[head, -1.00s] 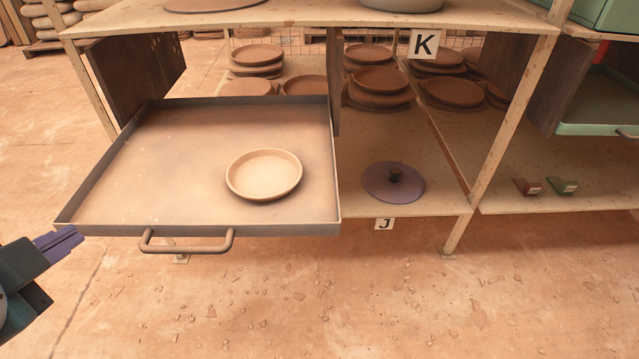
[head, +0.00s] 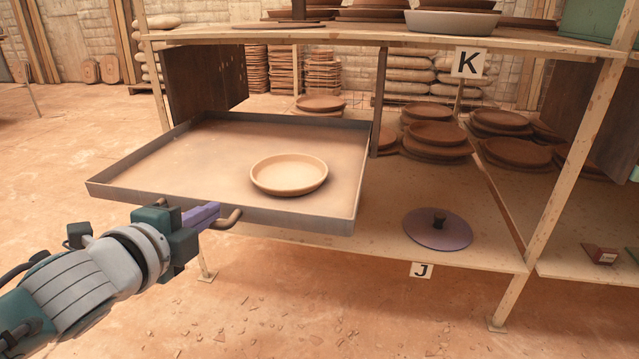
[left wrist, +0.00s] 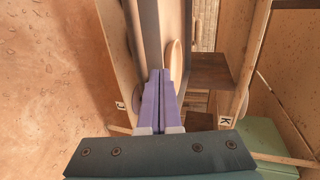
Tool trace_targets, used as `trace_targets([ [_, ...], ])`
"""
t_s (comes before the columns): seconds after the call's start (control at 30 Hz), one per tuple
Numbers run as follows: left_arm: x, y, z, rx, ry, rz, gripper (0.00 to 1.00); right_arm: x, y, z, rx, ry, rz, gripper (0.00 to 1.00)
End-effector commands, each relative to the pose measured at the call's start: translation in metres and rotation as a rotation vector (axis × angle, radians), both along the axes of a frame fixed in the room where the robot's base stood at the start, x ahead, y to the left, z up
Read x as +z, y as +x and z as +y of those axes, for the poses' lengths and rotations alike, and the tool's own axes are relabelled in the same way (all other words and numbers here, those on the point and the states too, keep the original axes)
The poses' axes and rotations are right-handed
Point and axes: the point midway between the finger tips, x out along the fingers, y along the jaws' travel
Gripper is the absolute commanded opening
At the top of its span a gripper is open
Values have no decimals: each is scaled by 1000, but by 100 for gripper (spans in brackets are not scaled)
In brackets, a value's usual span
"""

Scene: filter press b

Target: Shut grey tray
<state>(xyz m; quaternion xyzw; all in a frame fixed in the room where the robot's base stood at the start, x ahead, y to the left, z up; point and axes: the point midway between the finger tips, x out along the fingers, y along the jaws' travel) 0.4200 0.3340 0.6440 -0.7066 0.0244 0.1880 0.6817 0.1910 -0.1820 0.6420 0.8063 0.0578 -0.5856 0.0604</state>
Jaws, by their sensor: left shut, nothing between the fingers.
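The grey tray (head: 290,217) is a shallow metal drawer that sticks out from the shelf, open toward me. A round clay dish (head: 289,175) lies flat inside it. The tray's bar handle (head: 230,218) is on its front wall, partly hidden by my left gripper (head: 212,214). The purple fingers are shut and empty, at the handle and in front of the front wall. I cannot tell whether they touch it. In the left wrist view the shut fingers (left wrist: 160,90) point at the tray, with the dish (left wrist: 173,62) beyond. My right gripper is not in view.
A purple lid (head: 437,229) with a knob lies on the shelf at right, above the J label (head: 422,270). Stacked clay plates (head: 436,138) stand behind. The floor in front is clear except for shards.

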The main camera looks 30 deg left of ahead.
Motion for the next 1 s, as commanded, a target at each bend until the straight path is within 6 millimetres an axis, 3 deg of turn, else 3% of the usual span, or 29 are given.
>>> trace_targets([
  [0.17, -4, 12, 3, 1, 0, 0, 0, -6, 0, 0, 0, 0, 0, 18],
  [0.67, -4, 17, 4, 1, 0, 0, 0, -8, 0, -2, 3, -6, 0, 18],
  [1.0, -5, 59, 15, 2, 2, -3, 0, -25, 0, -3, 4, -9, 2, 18],
])
